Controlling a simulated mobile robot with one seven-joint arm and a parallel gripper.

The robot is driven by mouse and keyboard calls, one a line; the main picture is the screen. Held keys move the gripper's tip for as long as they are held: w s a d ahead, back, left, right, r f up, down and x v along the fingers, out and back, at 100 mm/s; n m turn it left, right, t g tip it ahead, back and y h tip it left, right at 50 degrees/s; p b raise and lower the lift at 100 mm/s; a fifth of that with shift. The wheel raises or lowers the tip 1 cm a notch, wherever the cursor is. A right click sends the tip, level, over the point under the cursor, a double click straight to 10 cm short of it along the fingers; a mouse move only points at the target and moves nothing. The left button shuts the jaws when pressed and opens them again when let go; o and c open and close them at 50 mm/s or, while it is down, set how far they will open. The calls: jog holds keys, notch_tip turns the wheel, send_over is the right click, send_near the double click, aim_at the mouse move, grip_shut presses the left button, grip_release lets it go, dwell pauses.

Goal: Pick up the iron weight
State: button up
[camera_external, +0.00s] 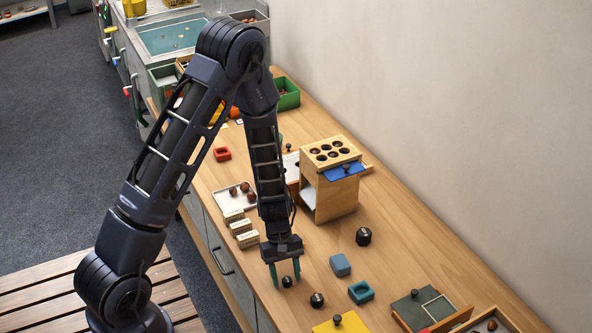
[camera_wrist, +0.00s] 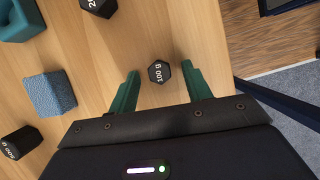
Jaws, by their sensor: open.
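My gripper (camera_external: 285,272) is open and points down over the wooden counter. In the wrist view its two green fingers (camera_wrist: 160,76) stand on either side of a small black hexagonal weight (camera_wrist: 159,72) marked 100 g, with gaps on both sides. That small weight also shows in the external view (camera_external: 287,282), low between the fingertips. A second dark weight (camera_external: 317,299) stands just right of it; its label is cut off in the wrist view (camera_wrist: 99,4). A larger dark weight (camera_external: 363,237) stands farther back, also at the lower left of the wrist view (camera_wrist: 20,142).
A blue block (camera_external: 340,265) and a teal hollow block (camera_external: 361,292) stand right of my gripper. Small labelled boxes (camera_external: 240,229) and a white tray (camera_external: 223,201) lie behind it. A wooden dispenser (camera_external: 335,200) stands farther back. The counter's front edge is close on the left.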

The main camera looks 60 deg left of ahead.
jog(key=shift+c, duration=0.2)
grip_shut()
